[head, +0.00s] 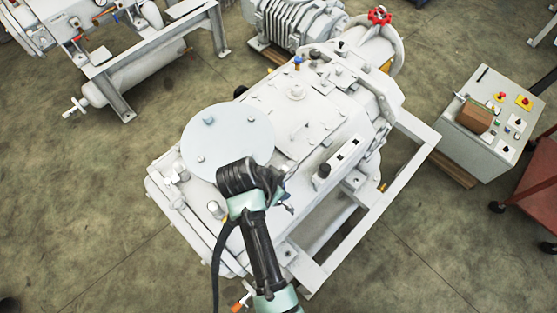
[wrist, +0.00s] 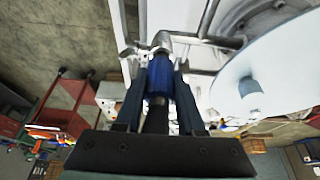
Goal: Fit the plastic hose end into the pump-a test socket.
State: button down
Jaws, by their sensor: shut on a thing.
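My gripper (wrist: 160,88) is shut on a blue cylindrical piece (wrist: 158,80), which I take to be the plastic hose end. A dark part shows below it between the fingers. Just beyond the fingertips is a pale metal fitting (wrist: 163,42); I cannot tell whether the blue piece touches it or sits in it, or whether it is the test socket. In the head view my gripper (head: 284,192) is over the near part of the large white pump (head: 330,95), right of its round cover (head: 228,140). My arm hides most of the fingers and hose end there.
The round cover, with its knob, also stands close on the right in the wrist view (wrist: 285,75). A control box (head: 487,125) and a red cart (head: 535,190) stand at the right. Another machine (head: 125,60) is at the upper left. Bare floor lies left of the pump.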

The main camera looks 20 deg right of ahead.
jog(key=shift+f, duration=0.2)
jog(key=shift+f+b, duration=0.35)
jog(key=shift+f, duration=0.05)
jog(key=c, duration=0.5)
grip_release()
jog(key=shift+r, duration=0.1)
